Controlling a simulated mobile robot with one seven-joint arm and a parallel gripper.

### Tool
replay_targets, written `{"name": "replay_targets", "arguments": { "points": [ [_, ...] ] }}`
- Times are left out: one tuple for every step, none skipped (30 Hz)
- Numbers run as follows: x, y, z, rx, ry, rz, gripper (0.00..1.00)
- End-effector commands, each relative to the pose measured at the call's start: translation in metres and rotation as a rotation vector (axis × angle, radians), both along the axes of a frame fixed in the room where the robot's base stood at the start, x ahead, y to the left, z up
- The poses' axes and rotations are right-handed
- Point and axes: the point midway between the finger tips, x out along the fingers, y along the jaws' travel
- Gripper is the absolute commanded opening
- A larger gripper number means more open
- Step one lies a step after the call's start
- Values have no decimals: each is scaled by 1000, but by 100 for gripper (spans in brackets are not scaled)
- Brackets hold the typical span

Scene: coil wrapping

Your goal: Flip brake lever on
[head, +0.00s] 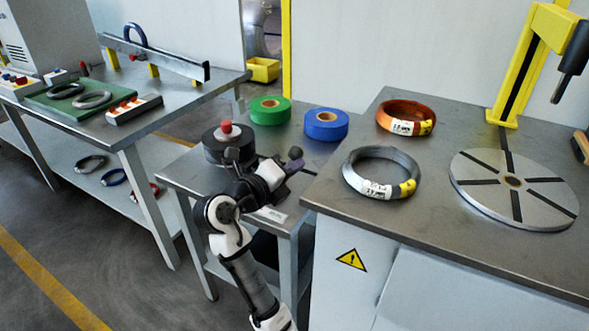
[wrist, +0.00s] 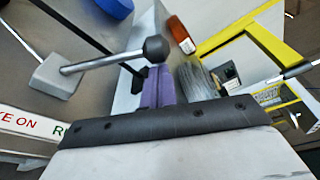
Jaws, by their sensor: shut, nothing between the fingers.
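The brake lever (wrist: 110,60) shows in the wrist view as a metal rod with a dark ball knob, slanting up from a grey base block (wrist: 55,76). Its dark knob (head: 295,153) shows in the head view at the small table's right side, beside my gripper (head: 284,166). My gripper's purple fingers (wrist: 152,86) are shut and empty in the wrist view, just below the knob. I cannot tell whether they touch it. A white label (wrist: 35,124) with partly hidden lettering ending in "ON" lies near the lever base.
The small table carries a black roll with a red knob (head: 226,127), a green roll (head: 270,110) and a blue roll (head: 326,124). The right bench holds an orange coil (head: 405,117), a grey coil (head: 381,173) and a slotted turntable (head: 514,189) beside a yellow post.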

Motion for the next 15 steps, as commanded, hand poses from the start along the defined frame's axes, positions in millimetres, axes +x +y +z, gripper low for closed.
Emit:
{"name": "replay_targets", "arguments": {
  "points": [
    [1,2,1,-10,4,1,0],
    [1,2,1,-14,8,0,0],
    [1,2,2,-18,10,0,0],
    [2,2,2,-22,12,0,0],
    [2,3,2,-24,13,0,0],
    [2,3,3,-29,16,0,0],
    [2,4,3,-32,18,0,0],
    [2,4,3,-36,20,0,0],
    [3,5,4,-43,23,0,0],
    [3,6,4,-49,27,-1,0],
    [3,6,5,-54,30,0,0],
    [4,8,5,-65,35,1,0],
    [5,9,6,-75,41,1,0],
    [6,10,7,-83,47,2,0],
    [7,12,7,-99,56,2,0]
  ]
}}
